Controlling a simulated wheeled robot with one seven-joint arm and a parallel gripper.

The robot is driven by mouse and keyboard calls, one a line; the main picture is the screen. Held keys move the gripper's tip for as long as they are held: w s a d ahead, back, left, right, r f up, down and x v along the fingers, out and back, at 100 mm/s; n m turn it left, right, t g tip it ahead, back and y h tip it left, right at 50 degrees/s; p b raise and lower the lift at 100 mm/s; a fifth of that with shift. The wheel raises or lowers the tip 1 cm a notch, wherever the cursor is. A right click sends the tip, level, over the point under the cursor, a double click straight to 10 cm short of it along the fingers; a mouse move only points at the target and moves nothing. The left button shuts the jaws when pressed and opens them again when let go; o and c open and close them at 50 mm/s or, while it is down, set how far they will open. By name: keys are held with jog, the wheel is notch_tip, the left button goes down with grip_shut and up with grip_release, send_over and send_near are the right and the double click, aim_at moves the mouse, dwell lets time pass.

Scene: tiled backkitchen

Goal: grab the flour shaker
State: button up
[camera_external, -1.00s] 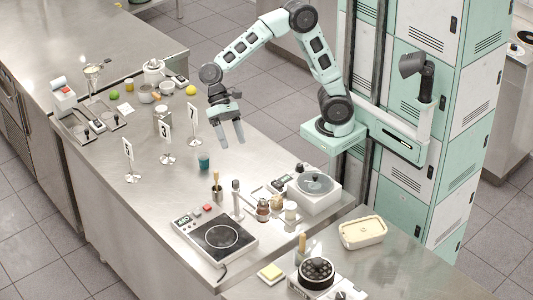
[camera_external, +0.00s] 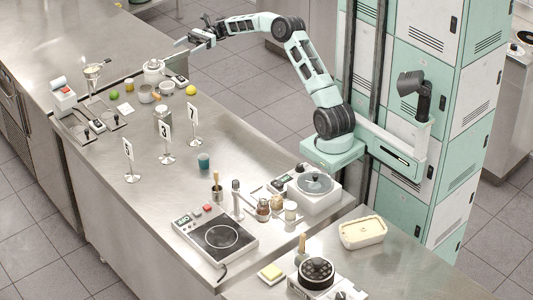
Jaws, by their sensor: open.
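A small jar with pale contents (camera_external: 290,213) stands upright on the steel counter, just left of the white round-topped appliance. It may be the flour shaker, but it is too small to be sure. Another lidded canister (camera_external: 162,115) stands farther back, partly hidden by the number 3 sign, and could also be a shaker. My gripper (camera_external: 182,43) is open and empty.
Number signs (camera_external: 166,140) stand mid-counter beside a teal cup (camera_external: 204,161). A hot plate (camera_external: 218,236), a brush pot (camera_external: 217,192) and a white appliance (camera_external: 315,190) crowd the near end. A white teapot (camera_external: 153,70) and bowls stand farther back.

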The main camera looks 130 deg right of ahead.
jog(key=f, duration=2.2)
jog(key=shift+s+d, duration=0.2)
jog(key=shift+s, duration=0.15)
jog(key=shift+w+f, duration=0.2)
jog(key=shift+f, duration=0.05)
jog(key=p, duration=0.3)
send_near(162, 113)
jog(key=w, duration=0.1)
jog(key=w+d+f, duration=0.2)
jog(key=shift+w, duration=0.2)
jog(key=w, duration=0.1)
jog(key=w+a, duration=0.1)
jog(key=w, duration=0.1)
jog(key=w+p, duration=0.1)
jog(key=shift+w+a+r, duration=0.2)
jog(key=shift+a+r, duration=0.05)
jog(key=shift+r, duration=0.05)
jog(key=shift+w+f, duration=0.1)
jog(key=shift+w, duration=0.3)
jog(key=c, duration=1.1)
